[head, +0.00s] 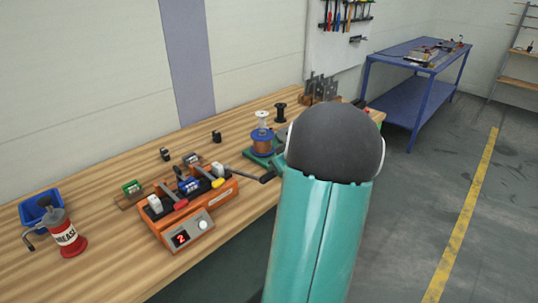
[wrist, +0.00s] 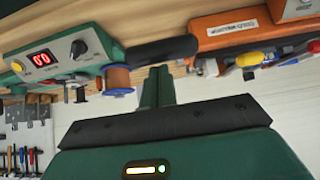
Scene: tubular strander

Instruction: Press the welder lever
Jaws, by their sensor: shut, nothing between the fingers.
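The orange welder (head: 188,214) sits on the wooden bench in the head view, with a red "2" on its display. Its lever (head: 247,173) sticks out to the right and ends in a black handle (head: 267,178). In the wrist view, part of the orange welder (wrist: 230,28) shows at top right, and the black handle (wrist: 155,50) extends left from it. My gripper (wrist: 157,72) is shut and empty, its green fingertips right by the handle's middle in the picture. I cannot tell whether they touch. The gripper is hidden behind my arm in the head view.
A green winder with a copper spool (head: 262,142) stands close beyond the handle; its "0.0" display (wrist: 40,60) shows in the wrist view. A red grease can (head: 67,235) and blue bin (head: 40,207) stand left. A blue table (head: 415,60) is behind; floor at right is clear.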

